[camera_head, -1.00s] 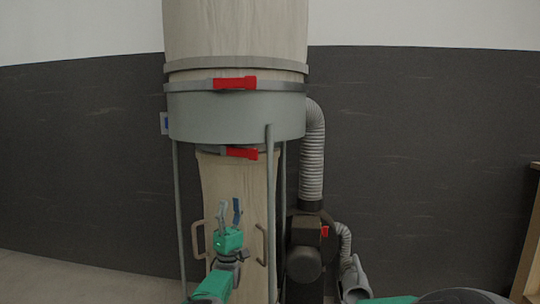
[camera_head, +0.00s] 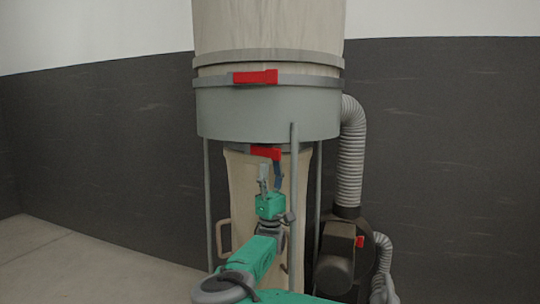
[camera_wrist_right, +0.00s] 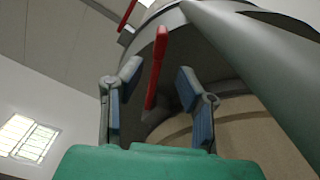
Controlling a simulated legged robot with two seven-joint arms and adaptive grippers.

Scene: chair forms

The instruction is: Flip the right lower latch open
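The lower latch (camera_head: 265,153) has a red handle and sits just under the grey collar of the dust collector, above the lower bag. In the right wrist view the red lower latch (camera_wrist_right: 156,68) appears upright between my two fingers. My right gripper (camera_head: 270,174) is open and just below the latch in the head view. Its blue-padded fingers show on both sides of the latch in the right wrist view (camera_wrist_right: 158,82). I see no clear contact, and the exact depth gap is hard to tell. My left gripper is not in view.
An upper red latch (camera_head: 256,77) sits on the band above the grey collar (camera_head: 240,112). A grey leg post (camera_head: 295,190) stands close to the right of my right gripper. A ribbed hose (camera_head: 351,150) and a dark motor (camera_head: 336,255) are further right.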

